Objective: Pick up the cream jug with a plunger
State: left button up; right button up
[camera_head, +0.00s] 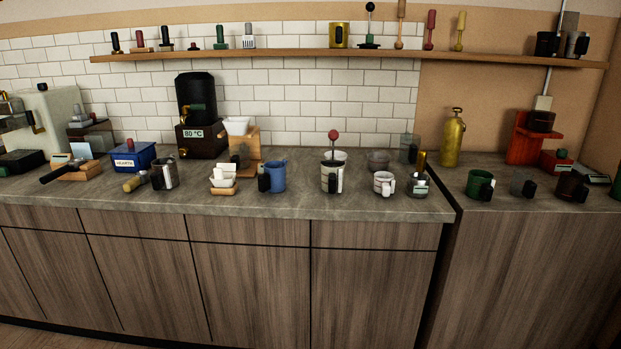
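Neither of my grippers is in view.
A blue jug (278,177) stands left of the cream jug, with a bare counter gap between. A white mug (384,182) and a glass jar (418,185) stand to its right. The counter (310,208) is clear in front. A shelf (290,56) runs above.

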aim_at(332, 177)
jog(key=u, duration=0.6)
jog(key=i, duration=0.95)
jog(key=u, duration=0.35)
